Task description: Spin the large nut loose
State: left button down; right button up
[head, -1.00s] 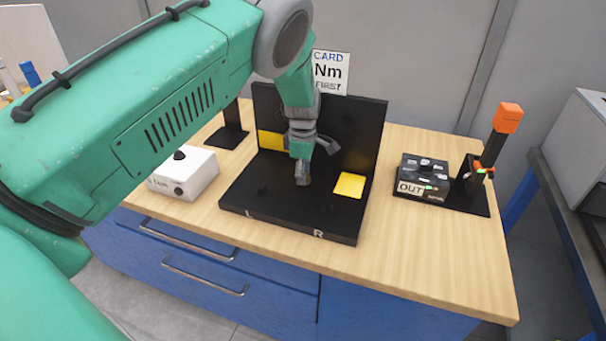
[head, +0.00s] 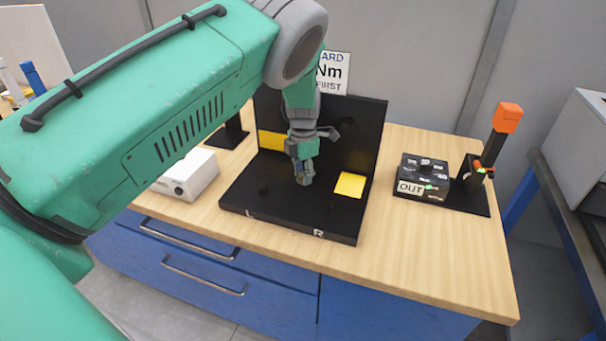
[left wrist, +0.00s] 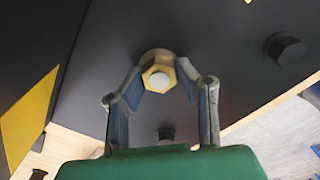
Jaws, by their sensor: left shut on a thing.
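The large nut (left wrist: 158,66) is a brass-coloured hexagon around a pale round bolt end in the left wrist view. My left gripper (left wrist: 158,78) is shut on it, with one finger on each side. In the head view my left gripper (head: 304,178) points down at the base of the black L-shaped fixture (head: 285,218), and its fingertips hide the nut. A black hex piece (left wrist: 285,49) stands to the right of the nut in the wrist view, and a smaller dark stud (left wrist: 166,132) lies nearer the palm. My right gripper is not in view.
Yellow patches (head: 349,185) mark the fixture. A white box (head: 190,175) stands left, partly behind my arm. A black block labelled OUT (head: 422,178) and a stand with an orange-topped post (head: 508,117) are at right. The wooden bench top (head: 400,245) is clear in front.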

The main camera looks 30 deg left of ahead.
pick_arm(q)
jog(key=shift+w+d+r+n, duration=0.1)
jog(key=shift+w+r+n, duration=0.1)
jog(key=shift+w+n, duration=0.1)
jog(key=c, duration=1.4)
grip_release()
jog(key=shift+o, duration=0.9)
jog(key=shift+w+f, duration=0.1)
jog(key=shift+f, duration=0.1)
jog(key=shift+r, duration=0.35)
notch_tip(320, 180, up, 11)
